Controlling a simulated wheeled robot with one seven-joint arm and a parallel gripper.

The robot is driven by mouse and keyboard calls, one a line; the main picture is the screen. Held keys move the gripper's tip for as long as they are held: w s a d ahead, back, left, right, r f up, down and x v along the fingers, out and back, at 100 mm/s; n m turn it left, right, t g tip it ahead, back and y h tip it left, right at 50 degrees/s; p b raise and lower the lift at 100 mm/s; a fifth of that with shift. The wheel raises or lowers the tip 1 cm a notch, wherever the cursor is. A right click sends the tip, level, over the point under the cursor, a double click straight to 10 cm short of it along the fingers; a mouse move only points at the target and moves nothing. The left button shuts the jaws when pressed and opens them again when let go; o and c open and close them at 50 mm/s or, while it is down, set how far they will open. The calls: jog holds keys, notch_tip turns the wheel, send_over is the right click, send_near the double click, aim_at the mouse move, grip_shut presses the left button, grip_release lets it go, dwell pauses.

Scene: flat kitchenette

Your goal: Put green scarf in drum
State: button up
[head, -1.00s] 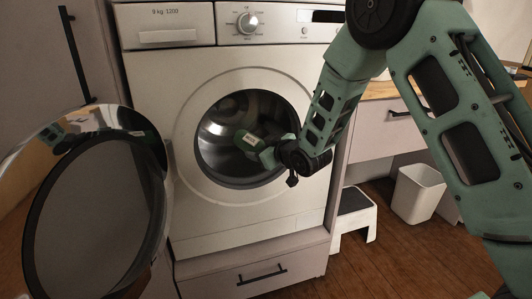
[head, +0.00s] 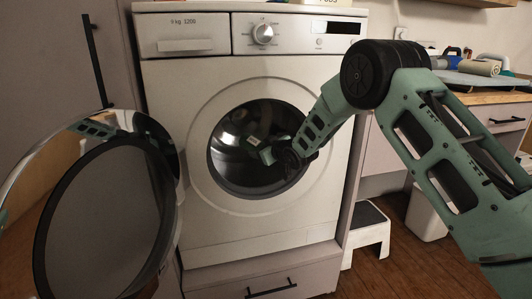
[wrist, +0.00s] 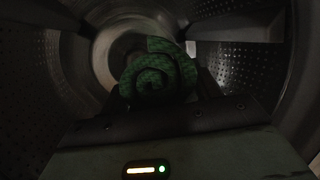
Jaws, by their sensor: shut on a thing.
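The green scarf (wrist: 155,78) is rolled up in a spiral and sits between my gripper's fingers in the wrist view. My gripper (wrist: 158,95) is shut on it. The metal drum (wrist: 75,70) with its perforated wall surrounds both in the wrist view, which is dark. In the head view the drum (head: 232,150) shows through the washing machine's round opening, and my gripper (head: 265,150) reaches into it. The scarf is hard to make out in the head view. The washing machine (head: 180,110) has its round door (head: 100,215) swung open to the left.
A drawer (head: 265,278) is under the machine. A white step stool (head: 370,235) and a white bin (head: 425,215) stand to the right on the wooden floor. A counter (head: 485,98) with rolled items on it is at the right.

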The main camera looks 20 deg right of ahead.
jog(key=shift+w+f, duration=0.2)
jog(key=shift+w, duration=0.9)
jog(key=shift+w+f, duration=0.25)
jog(key=shift+w, duration=0.9)
jog(key=shift+w+f, duration=0.2)
jog(key=shift+w, duration=0.9)
jog(key=o, duration=1.1)
jog(key=shift+s+d, duration=0.1)
jog(key=shift+s, duration=0.05)
